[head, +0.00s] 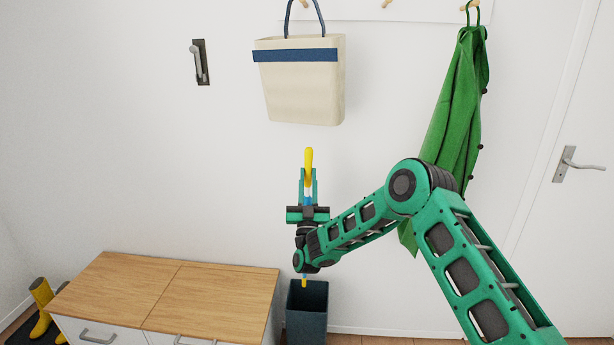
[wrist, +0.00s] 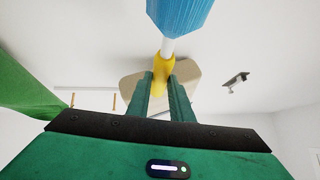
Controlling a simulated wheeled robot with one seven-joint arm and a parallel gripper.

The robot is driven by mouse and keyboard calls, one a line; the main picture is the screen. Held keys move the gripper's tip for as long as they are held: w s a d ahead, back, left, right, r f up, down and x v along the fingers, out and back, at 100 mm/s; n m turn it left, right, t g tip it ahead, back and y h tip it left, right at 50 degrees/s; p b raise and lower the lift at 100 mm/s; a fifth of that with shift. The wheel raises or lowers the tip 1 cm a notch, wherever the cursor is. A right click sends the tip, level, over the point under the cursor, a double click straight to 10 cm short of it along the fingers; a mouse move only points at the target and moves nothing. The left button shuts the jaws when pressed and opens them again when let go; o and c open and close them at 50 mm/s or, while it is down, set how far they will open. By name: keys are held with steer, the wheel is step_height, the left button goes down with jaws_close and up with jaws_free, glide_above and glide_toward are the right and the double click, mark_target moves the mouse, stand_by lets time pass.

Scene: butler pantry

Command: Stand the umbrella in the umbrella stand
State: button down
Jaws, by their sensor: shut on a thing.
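My gripper (head: 308,182) is shut on the yellow handle of the umbrella (head: 308,158), in front of the white wall. In the wrist view my gripper (wrist: 160,82) has both fingers against the handle, and the umbrella's blue canopy (wrist: 180,14) and white shaft extend beyond. The umbrella looks about upright, handle up. Its small yellow tip shows below my wrist, at the mouth of the dark umbrella stand (head: 306,318). I cannot tell whether the tip is just above the rim or slightly inside. My arm hides most of the canopy in the head view.
A wooden-topped cabinet (head: 165,290) stands left of the stand, close to it. A cream bag (head: 303,85) and a green coat (head: 460,110) hang on the wall. Yellow boots (head: 42,305) are at far left. A door (head: 575,200) is at right.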

step_height(320, 180, down, 38)
steer(key=s, duration=0.1)
steer(key=shift+f, duration=0.15)
stand_by(4.1)
steer(key=shift+d+f, duration=0.1)
steer(key=shift+f, duration=0.2)
stand_by(0.4)
steer(key=c, duration=1.5)
jaws_free()
steer(key=shift+f, duration=0.1)
steer(key=shift+t, duration=0.3)
steer(key=v, duration=0.5)
steer(key=s+r+v, duration=0.1)
steer(key=v, duration=0.1)
steer(key=shift+s, duration=0.3)
